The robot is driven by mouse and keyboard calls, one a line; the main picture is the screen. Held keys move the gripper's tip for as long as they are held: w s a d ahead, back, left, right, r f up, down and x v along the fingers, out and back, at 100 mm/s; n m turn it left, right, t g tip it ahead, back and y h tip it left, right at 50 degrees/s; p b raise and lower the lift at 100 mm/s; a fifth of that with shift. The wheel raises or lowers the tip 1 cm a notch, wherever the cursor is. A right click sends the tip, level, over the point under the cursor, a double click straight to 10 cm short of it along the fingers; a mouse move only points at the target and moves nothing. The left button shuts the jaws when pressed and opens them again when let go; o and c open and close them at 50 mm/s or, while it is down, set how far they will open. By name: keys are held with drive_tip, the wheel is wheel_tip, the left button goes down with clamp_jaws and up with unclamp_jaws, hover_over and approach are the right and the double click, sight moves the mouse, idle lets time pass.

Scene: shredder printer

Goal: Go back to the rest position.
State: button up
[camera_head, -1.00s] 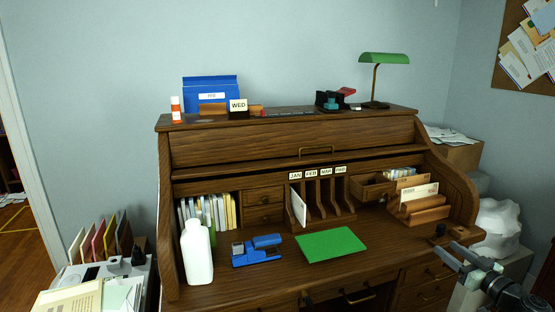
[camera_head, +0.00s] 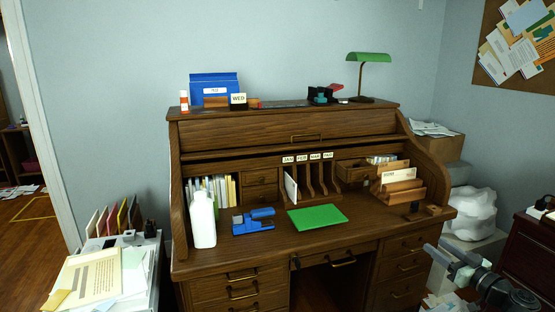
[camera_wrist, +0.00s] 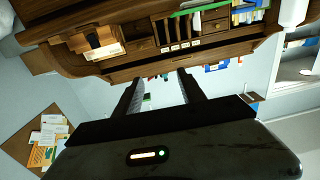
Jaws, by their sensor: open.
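My gripper (camera_head: 440,253) is at the lower right in the head view, just right of the roll-top desk's front corner. Its two jaws are apart and nothing shows between them. In the wrist view my gripper (camera_wrist: 158,84) points toward the desk, which appears upside down, with clear space between the fingers. The wooden desk (camera_head: 290,130) stands in the middle of the head view. A green mat (camera_head: 317,217), a blue stapler-like tool (camera_head: 254,221) and a white bottle (camera_head: 203,220) are on its top.
A paper-covered side table (camera_head: 150,285) stands left of the desk. A white bag (camera_head: 473,213) and a dark cabinet (camera_head: 535,255) with things on top are on the right. A cork board (camera_head: 520,45) hangs on the right wall. Floor (camera_head: 25,220) shows at the left.

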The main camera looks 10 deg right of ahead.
drive_tip(key=w+a+n+g+y, duration=0.15)
drive_tip(key=w+a, duration=0.25)
drive_tip(key=a, duration=0.4)
drive_tip(key=w+a+n+y, duration=0.25)
drive_tip(key=w+a, duration=0.25)
drive_tip(key=a, duration=0.3)
drive_tip(key=w+a+f+n+g+y, duration=0.15)
drive_tip(key=a+f+g, duration=0.25)
drive_tip(key=a, duration=0.7)
drive_tip(key=w+a+f+n+g+y, duration=0.1)
drive_tip(key=a+f+n+g+y, duration=0.3)
drive_tip(key=a, duration=0.8)
drive_tip(key=s+a+f+m+g+h, duration=0.2)
drive_tip(key=s+a+f+g+h, duration=0.1)
drive_tip(key=s+a+f+h, duration=0.25)
drive_tip(key=s+a+f+m+g+h, duration=0.2)
drive_tip(key=s+a+f+g+h, duration=0.15)
drive_tip(key=a+f, duration=0.35)
drive_tip(key=s+d+f+m+g+h, duration=0.2)
drive_tip(key=s+d+f+m+h, duration=0.15)
drive_tip(key=d+m, duration=0.55)
wheel_tip(320, 180, up, 23)
drive_tip(key=d+n+p, duration=0.1)
drive_tip(key=p, duration=2.1)
drive_tip(key=shift+s+d+f, duration=0.2)
drive_tip(key=shift+s, duration=0.15)
